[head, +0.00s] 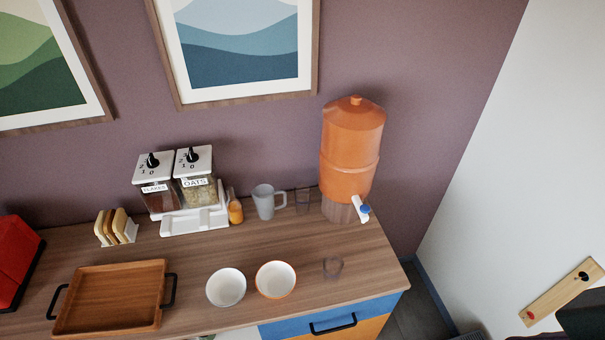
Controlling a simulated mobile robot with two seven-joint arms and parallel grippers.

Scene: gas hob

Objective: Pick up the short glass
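Neither of my grippers shows in the head view.
An orange dispenser (352,145) with a white and blue tap stands back right. A grey mug (265,202), white bowl (226,287), orange-rimmed bowl (276,279) and wooden tray (110,296) share the counter (255,243). Cereal dispensers (195,179) stand behind. Counter right of the short glass is clear.

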